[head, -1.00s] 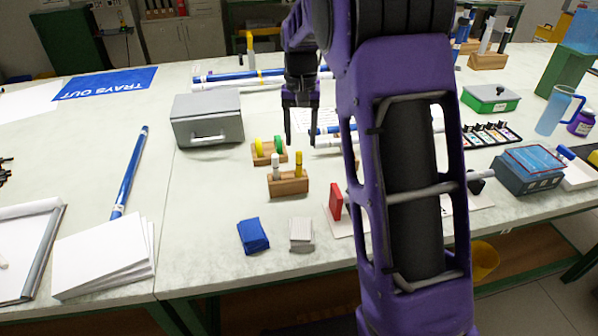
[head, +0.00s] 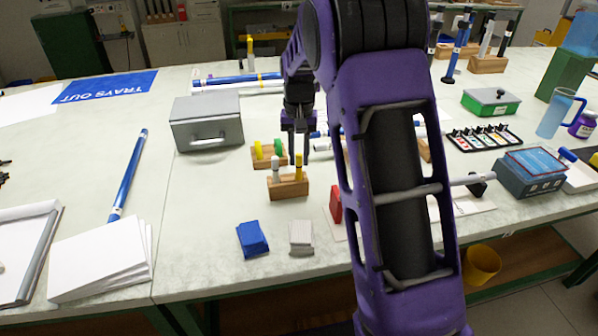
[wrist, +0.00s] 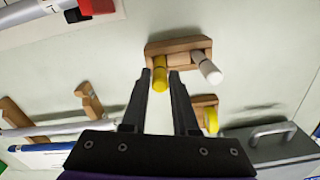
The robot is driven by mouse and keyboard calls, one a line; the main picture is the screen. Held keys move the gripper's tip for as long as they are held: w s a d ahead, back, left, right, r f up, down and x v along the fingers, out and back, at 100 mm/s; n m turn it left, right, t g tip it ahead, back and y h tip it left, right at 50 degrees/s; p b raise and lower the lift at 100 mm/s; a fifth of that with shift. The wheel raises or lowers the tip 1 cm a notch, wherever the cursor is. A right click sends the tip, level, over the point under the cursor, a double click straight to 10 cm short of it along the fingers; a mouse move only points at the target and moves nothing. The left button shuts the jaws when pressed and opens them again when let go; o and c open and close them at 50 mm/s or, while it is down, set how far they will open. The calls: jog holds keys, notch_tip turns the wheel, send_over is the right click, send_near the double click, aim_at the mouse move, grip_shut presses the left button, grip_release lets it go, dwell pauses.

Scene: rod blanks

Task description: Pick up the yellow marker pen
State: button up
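The yellow marker pen (head: 298,162) stands upright at the right end of a small wooden holder (head: 288,188), beside a white marker (head: 276,168). The wrist view also shows the yellow marker (wrist: 160,78) and the white marker (wrist: 209,71) in the holder (wrist: 178,46). My gripper (head: 298,160) points down over the holder. Its two fingertips (wrist: 160,73) lie on either side of the yellow marker in the wrist view. The fingers look apart, and I see no clear contact with the marker. The marker's lower end is hidden in the holder.
A second wooden holder (head: 262,160) with yellow and green pieces is just behind. A grey metal box (head: 207,120) stands at back left. A blue block (head: 252,238) and a grey block (head: 301,237) lie in front. A red block (head: 336,204) is at right.

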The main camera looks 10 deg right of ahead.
grip_shut()
